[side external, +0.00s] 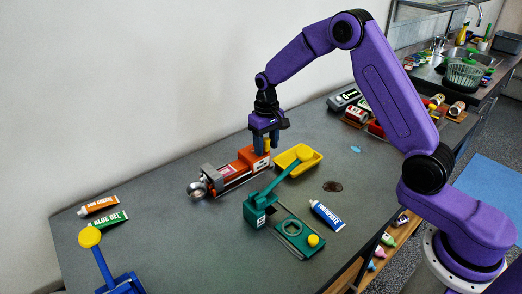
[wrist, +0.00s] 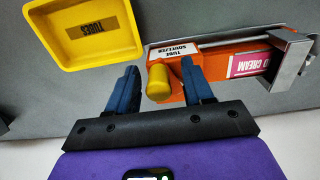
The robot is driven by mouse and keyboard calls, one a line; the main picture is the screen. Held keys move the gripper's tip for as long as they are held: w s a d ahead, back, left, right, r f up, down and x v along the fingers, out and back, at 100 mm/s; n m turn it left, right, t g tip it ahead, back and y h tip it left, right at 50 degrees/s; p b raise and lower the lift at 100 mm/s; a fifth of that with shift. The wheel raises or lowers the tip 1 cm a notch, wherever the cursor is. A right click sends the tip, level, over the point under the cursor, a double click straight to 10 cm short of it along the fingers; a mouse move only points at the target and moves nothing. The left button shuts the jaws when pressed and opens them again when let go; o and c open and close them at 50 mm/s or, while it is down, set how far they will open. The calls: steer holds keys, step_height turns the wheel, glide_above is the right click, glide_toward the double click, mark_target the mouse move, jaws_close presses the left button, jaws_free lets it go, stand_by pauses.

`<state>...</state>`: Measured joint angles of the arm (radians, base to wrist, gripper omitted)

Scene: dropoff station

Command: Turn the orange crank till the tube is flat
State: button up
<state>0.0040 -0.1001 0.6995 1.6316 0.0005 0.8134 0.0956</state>
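The orange tube squeezer (side external: 248,160) stands on the grey bench, with a pink-labelled cream tube (wrist: 248,64) lying in it. In the wrist view the crank (wrist: 158,82) shows as an orange piece at the squeezer's near end, with a yellow cylindrical knob (wrist: 190,78). My gripper (wrist: 160,76) is over this end, its two blue fingers apart. The knob shows between the fingers, close to the right one; whether they touch I cannot tell. In the side view my gripper (side external: 262,146) hides the crank.
A yellow tray (wrist: 84,30) labelled "TUBES" sits close beside the squeezer. A green lever press (side external: 283,222) and a blue-white tube (side external: 327,215) lie in front. Two tubes and a blue lever tool (side external: 122,284) are at left.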

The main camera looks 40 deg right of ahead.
steer(key=shift+r, duration=3)
steer(key=s+a+r+n, duration=0.3)
steer(key=s+a, duration=0.1)
steer(key=s, duration=0.4)
steer(key=s+a+r+n, duration=0.2)
steer(key=s+a+n, duration=0.1)
steer(key=s, duration=0.5)
steer(key=s+d+n, duration=0.2)
steer(key=s+n, duration=0.1)
steer(key=s, duration=0.8)
steer(key=s+d+n, duration=0.3)
steer(key=s, duration=0.9)
steer(key=shift+d+n, duration=0.3)
steer(key=shift+d, duration=0.05)
